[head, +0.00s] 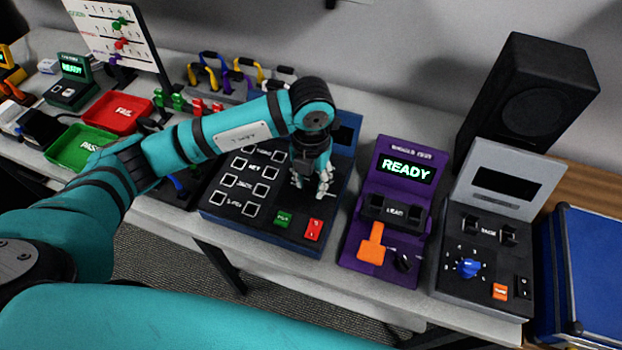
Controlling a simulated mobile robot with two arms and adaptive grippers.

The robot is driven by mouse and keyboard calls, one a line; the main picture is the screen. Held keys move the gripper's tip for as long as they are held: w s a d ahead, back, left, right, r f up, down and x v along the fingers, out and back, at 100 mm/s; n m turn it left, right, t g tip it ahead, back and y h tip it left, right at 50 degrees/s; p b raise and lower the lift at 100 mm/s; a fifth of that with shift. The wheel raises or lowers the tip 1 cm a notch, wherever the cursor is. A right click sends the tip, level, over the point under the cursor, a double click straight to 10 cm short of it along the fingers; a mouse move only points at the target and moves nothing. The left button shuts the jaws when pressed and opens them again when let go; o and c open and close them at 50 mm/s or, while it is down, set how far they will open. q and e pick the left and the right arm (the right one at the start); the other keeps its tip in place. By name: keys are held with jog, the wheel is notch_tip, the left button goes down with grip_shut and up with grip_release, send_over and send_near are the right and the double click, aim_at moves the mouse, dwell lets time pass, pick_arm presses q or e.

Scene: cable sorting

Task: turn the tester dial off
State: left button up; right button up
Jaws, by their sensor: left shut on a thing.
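The tester (270,229) is a wide blue box with a dark sloped panel, rows of white-framed squares, a green button (284,219) and a red switch (313,230). My left gripper (311,190) points down onto the panel's right part, above the red switch. It is shut on the tester's dial, which the fingers and wrist hide, so its setting cannot be read. The tester's screen (342,134) is dark where it shows and is partly covered by my wrist. My right gripper is not in view.
Right of the tester stand a purple unit (394,164) reading READY, with an orange lever, and a grey unit (508,173) with a blue knob (468,267). A black speaker (527,103) stands behind. Green (55,157) and red (135,124) trays lie left, near my arm.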

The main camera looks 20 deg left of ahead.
aim_at(311, 181)
pick_arm(q)
jog(key=o, duration=1.2)
jog(key=shift+c, duration=0.2)
notch_tip(311, 181, up, 12)
